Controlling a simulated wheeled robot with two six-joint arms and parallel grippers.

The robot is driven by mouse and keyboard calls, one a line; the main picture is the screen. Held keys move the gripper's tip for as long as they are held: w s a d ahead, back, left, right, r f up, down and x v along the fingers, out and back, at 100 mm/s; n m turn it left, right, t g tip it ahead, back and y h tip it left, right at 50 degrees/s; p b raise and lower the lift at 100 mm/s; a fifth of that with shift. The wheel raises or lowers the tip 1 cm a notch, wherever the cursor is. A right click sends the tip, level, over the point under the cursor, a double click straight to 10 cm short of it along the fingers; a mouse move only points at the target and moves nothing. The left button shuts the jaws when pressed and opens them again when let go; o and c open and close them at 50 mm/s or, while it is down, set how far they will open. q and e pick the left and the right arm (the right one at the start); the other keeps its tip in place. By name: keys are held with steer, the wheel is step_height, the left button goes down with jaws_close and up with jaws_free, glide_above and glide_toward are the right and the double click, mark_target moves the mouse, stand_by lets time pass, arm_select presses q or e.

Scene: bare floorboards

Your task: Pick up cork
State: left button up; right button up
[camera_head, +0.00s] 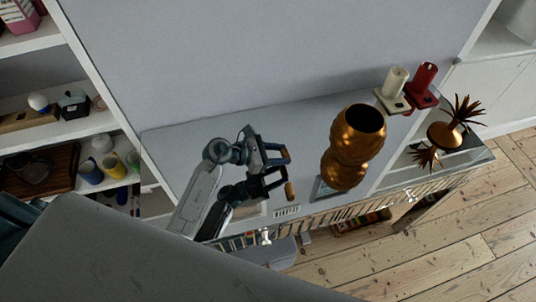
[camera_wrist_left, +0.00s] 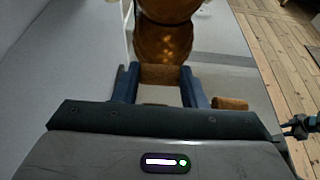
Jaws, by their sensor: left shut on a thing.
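My left gripper (camera_head: 285,154) is above the glossy top of a low cabinet. Its blue fingers are shut on a small brown cork (camera_wrist_left: 160,75), which sits between the two fingertips in the left wrist view. In the head view only a little of the held cork shows at the fingertips. Below the gripper, a second image of the hand and cork appears in the shiny top and looks like a reflection. A second cork-brown patch to the right of the fingers in the wrist view also looks like a reflection.
A tall golden vase (camera_head: 364,121) stands ahead of the fingers. An open shelf (camera_head: 60,132) stands left. Bare floorboards (camera_head: 450,250) lie in front.

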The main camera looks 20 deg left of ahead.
arm_select(q)
steer(key=d+b, duration=0.1)
steer(key=d, duration=0.2)
steer(key=s+d+b, duration=0.1)
steer(key=d, duration=0.3)
steer(key=d+r, duration=0.1)
steer(key=d, duration=0.2)
steer(key=shift+s+d+b, duration=0.15)
steer(key=shift+s+b, duration=0.25)
steer(key=shift+s+d+r, duration=0.1)
steer(key=shift+s+d, duration=0.05)
steer(key=shift+d, duration=0.55)
